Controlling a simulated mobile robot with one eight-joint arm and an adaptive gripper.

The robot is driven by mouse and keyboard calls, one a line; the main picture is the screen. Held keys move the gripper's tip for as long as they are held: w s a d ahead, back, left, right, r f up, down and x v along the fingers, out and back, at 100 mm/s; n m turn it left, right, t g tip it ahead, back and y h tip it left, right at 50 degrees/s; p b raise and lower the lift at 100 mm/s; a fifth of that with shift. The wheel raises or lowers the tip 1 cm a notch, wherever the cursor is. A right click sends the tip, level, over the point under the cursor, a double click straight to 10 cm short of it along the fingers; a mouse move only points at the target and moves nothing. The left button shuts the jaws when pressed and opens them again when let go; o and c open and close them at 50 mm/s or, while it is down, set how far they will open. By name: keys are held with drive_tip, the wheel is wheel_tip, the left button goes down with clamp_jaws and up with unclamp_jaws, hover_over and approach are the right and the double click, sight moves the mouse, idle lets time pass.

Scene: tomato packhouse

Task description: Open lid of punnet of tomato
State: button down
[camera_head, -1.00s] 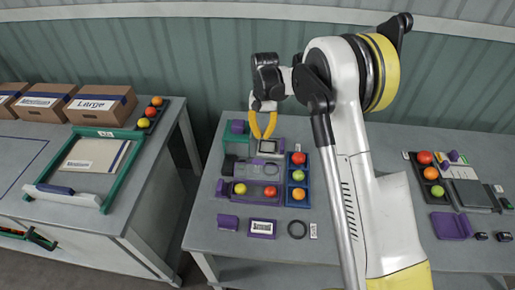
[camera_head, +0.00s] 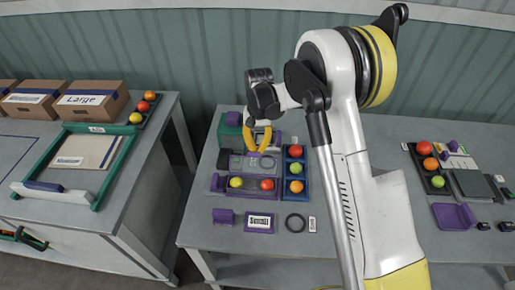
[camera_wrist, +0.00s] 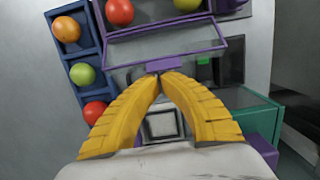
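The punnet (camera_head: 228,188) is a purple tray with a yellow and a red tomato, on the middle bench in the camera_head view. Its clear, purple-framed lid (camera_wrist: 218,48) is at the punnet's far side, and a purple tab (camera_wrist: 163,64) sits on the frame's near edge in the wrist view. The lid stands away from the tomatoes, leaving them uncovered. My gripper (camera_wrist: 160,74) has its yellow fingertips together at the tab's lower edge; it also shows above the bench in the camera_head view (camera_head: 257,150). I cannot tell whether the tips touch the tab.
A blue tray (camera_head: 307,178) with several tomatoes stands close on the right. A green-edged box (camera_wrist: 250,108) and a scale-like device (camera_wrist: 162,124) lie near the gripper.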

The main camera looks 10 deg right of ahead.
drive_tip(key=r+t, duration=0.1)
drive_tip(key=s+t, duration=0.1)
drive_tip(key=shift+s+a+r+t+h, duration=0.15)
drive_tip(key=shift+r+t+h, duration=0.15)
drive_tip(key=shift+r, duration=0.05)
idle(0.5)
